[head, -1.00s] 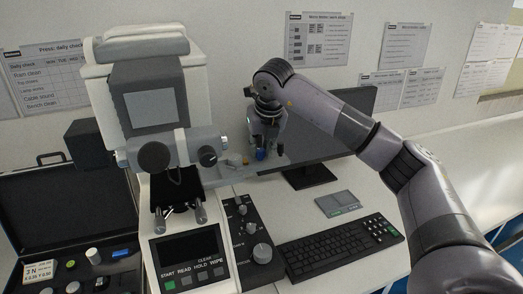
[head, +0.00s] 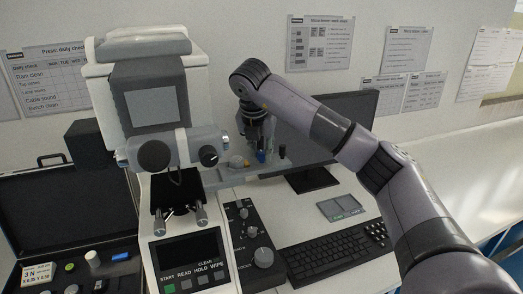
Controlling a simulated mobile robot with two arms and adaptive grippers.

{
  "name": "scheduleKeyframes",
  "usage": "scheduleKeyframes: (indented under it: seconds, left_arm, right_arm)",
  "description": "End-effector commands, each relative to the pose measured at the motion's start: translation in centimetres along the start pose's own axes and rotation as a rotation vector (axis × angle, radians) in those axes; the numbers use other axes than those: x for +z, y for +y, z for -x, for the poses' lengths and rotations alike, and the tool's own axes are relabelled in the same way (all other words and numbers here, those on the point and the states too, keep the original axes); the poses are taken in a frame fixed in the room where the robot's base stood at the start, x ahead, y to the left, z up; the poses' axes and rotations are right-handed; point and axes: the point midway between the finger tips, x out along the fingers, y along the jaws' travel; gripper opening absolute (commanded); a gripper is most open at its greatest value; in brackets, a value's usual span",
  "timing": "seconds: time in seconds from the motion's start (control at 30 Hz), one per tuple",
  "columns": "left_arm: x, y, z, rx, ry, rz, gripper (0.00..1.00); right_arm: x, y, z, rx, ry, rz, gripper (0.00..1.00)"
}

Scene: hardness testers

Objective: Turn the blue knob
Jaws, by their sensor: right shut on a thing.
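The blue knob (head: 261,156) stands upright on a grey shelf (head: 245,173) at the right side of the white and grey hardness tester (head: 150,95). My right gripper (head: 259,146) points down onto the knob from above and is shut on it. The gripper and wrist hide the upper part of the knob. My left gripper is not in view.
A yellow-topped grey knob (head: 237,161) and a dark post (head: 282,152) stand close by on the shelf. A monitor (head: 335,125) is behind my arm. A keyboard (head: 325,252), a black control panel (head: 250,240) and an open case (head: 65,215) are in front.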

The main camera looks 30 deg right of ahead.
Motion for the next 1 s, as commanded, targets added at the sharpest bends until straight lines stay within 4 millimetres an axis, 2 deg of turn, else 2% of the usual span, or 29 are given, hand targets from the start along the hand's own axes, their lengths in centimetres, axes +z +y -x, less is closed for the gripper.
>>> scheduleKeyframes:
  seconds: [0.37, 0.4, 0.6, 0.67, 1.0]
  left_arm:
    - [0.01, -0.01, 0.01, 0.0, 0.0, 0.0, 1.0]
    - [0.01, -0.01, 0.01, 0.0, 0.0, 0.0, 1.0]
    - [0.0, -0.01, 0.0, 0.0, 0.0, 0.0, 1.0]
    - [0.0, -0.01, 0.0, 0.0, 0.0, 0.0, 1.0]
    - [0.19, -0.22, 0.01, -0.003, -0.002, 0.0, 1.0]
  right_arm:
    - [0.08, 0.0, 0.06, 0.0, -0.002, -0.006, 0.0]
    - [0.08, 0.0, 0.06, 0.0, -0.002, -0.005, 0.25]
    - [0.05, 0.0, 0.03, -0.001, -0.001, -0.004, 0.38]
    - [0.04, -0.01, 0.02, -0.001, -0.001, -0.004, 0.42]
    - [0.02, 0.01, 0.22, 0.0, 0.0, -0.003, 0.42]
